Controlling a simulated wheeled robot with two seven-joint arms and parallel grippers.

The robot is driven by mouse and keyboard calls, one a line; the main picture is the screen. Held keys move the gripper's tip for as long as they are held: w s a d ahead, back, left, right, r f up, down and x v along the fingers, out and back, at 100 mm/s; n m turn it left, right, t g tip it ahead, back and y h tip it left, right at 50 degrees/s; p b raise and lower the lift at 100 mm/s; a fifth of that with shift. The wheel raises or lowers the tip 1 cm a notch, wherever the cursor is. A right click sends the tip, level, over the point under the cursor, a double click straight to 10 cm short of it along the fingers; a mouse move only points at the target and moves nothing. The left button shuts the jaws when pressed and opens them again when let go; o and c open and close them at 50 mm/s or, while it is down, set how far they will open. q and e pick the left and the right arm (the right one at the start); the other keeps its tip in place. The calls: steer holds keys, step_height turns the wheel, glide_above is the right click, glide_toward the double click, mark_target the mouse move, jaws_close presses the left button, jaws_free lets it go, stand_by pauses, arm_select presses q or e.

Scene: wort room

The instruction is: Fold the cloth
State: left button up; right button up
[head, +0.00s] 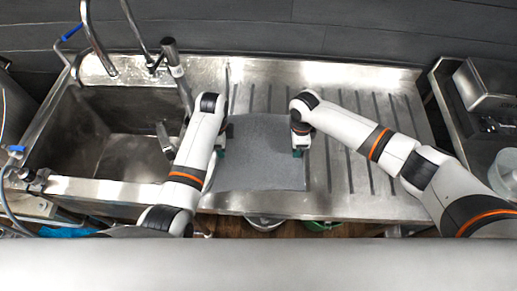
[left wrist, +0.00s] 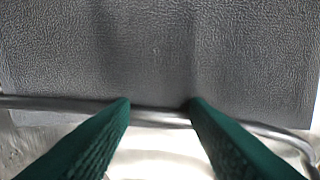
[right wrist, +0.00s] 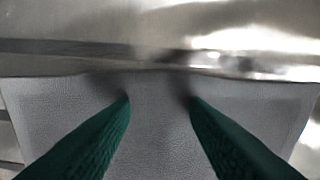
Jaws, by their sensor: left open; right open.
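A grey cloth (head: 258,170) lies flat and spread on the ribbed steel drainboard. My left gripper (head: 221,152) is over the cloth's left edge in the head view. In the left wrist view the cloth (left wrist: 190,60) fills the upper part, and the green fingers (left wrist: 158,104) are apart with nothing between them. My right gripper (head: 298,152) is at the cloth's right edge. In the right wrist view its green fingers (right wrist: 160,100) are apart over the cloth (right wrist: 155,140), close to its edge. I cannot tell whether either gripper touches the cloth.
A deep steel sink (head: 110,125) with a tap (head: 97,40) is on the left. The ribbed drainboard (head: 360,180) is clear right of the cloth. A metal container (head: 485,85) and a clear tub (head: 505,170) stand at the far right. A dark wall runs behind.

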arm_select(q)
steer(key=shift+s, duration=0.15)
arm_select(e)
steer(key=shift+s, duration=0.15)
arm_select(q)
steer(key=shift+f, duration=0.25)
arm_select(e)
steer(key=shift+f, duration=0.25)
arm_select(q)
steer(key=shift+r, duration=0.15)
steer(key=c, duration=0.4)
arm_select(e)
steer(key=shift+r, duration=0.1)
steer(key=c, duration=0.4)
arm_select(q)
jaws_close()
arm_select(e)
jaws_close()
arm_select(q)
steer(key=shift+r, duration=0.15)
arm_select(e)
steer(key=shift+r, duration=0.15)
